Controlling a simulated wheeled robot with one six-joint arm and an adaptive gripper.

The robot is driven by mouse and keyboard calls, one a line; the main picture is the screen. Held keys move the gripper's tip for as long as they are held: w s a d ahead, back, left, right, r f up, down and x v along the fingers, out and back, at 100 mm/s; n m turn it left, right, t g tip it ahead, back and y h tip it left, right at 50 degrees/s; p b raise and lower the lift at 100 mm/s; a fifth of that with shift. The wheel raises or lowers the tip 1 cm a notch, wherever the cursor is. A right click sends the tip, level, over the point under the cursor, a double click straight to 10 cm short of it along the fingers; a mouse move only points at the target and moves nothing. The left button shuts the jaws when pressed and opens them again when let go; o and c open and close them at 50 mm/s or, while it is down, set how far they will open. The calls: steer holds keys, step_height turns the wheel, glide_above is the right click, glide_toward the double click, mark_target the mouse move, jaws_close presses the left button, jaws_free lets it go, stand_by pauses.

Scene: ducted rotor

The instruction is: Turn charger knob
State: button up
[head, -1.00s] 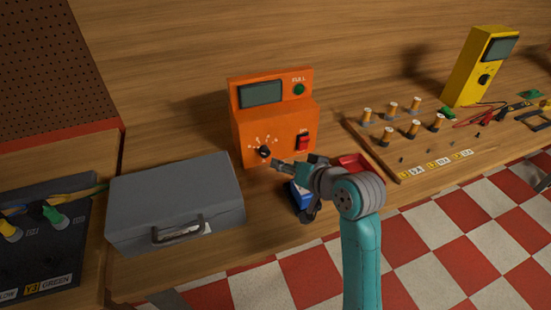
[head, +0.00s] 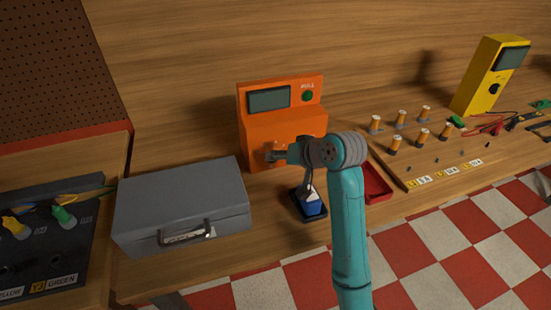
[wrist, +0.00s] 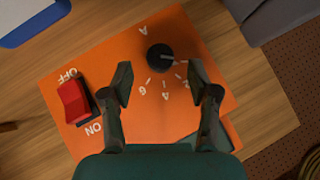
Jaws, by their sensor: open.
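The orange charger (head: 285,127) stands on the bench, with a grey display and a green FULL lamp on its upper part. Its black knob (wrist: 160,57) shows in the wrist view, with a pale pointer line and a printed number scale around it. My gripper (wrist: 160,78) is open in front of the charger's face. Its two fingertips lie left and right of the knob and a little below it in the wrist view, apart from it. In the head view my gripper (head: 272,155) hides the knob. The red ON/OFF switch (wrist: 74,101) shows left of the fingers in the wrist view.
A grey case (head: 182,205) lies left of the charger. A blue item in a dark holder (head: 309,203) and a red tray (head: 377,183) are under and beside my arm. A board with several posts (head: 440,160) and a yellow meter (head: 488,75) stand right.

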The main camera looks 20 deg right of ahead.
steer(key=shift+x, duration=1.7)
jaws_close()
